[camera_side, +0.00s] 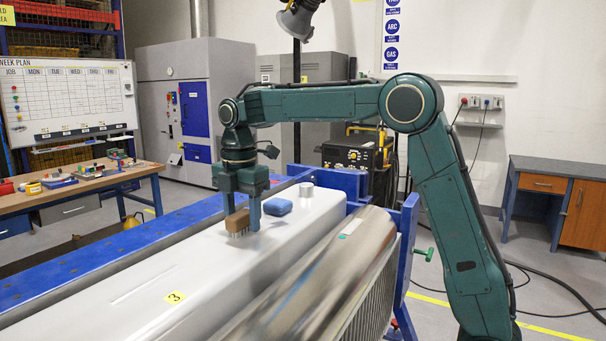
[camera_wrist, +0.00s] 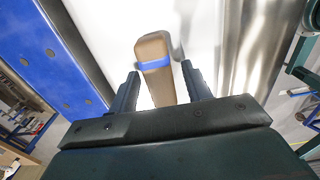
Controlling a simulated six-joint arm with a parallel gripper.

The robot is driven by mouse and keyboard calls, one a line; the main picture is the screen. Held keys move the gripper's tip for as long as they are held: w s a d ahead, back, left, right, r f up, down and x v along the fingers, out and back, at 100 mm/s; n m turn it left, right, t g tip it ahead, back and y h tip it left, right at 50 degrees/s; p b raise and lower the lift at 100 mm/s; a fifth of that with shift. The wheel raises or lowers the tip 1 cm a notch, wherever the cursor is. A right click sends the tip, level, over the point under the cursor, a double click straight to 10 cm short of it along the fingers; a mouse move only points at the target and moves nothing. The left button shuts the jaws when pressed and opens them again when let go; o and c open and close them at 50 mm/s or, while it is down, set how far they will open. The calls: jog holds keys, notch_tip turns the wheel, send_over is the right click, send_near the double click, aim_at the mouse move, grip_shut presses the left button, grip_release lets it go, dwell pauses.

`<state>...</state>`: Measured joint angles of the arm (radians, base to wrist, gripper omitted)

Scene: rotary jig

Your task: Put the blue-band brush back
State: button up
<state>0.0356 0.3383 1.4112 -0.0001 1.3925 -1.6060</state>
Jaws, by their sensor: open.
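The blue-band brush (camera_wrist: 157,88) has a brown wooden body with a blue band across it in the wrist view. In the side view the brush (camera_side: 238,221) is bristles down on the white surface (camera_side: 120,297), seemingly resting on it. The band cannot be made out there. My gripper (camera_wrist: 160,72) is open, with its fingers on either side of the brush and a gap visible at each side. In the side view my gripper (camera_side: 241,214) points down over the brush, and a finger hides part of it.
A blue sponge-like block (camera_side: 278,207) and a small metal cylinder (camera_side: 306,189) sit on the white surface to the right of the brush. A shiny, partly blurred metal face (camera_side: 325,265) slopes down along the near side. A blue frame (camera_side: 90,247) runs along the far side.

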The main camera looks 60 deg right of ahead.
aim_at(247, 214)
jog(key=shift+r, duration=0.15)
notch_tip(247, 214, up, 12)
dwell(0.9)
dwell(0.6)
jog(key=s+m+t, duration=0.2)
jog(key=s+m, duration=0.4)
jog(key=s, duration=0.3)
jog(key=s+f+m+t, duration=0.1)
jog(key=s+f+m, duration=0.5)
jog(key=s, duration=0.3)
jog(key=s+a+f+m+t, duration=0.1)
jog(key=s+f+m+t, duration=0.1)
jog(key=s+f+m, duration=0.4)
jog(key=s+f, duration=0.2)
jog(key=s, duration=0.2)
jog(key=shift+s+a+f+t, duration=0.15)
jog(key=shift+a+f+t, duration=0.15)
jog(key=shift+f, duration=0.1)
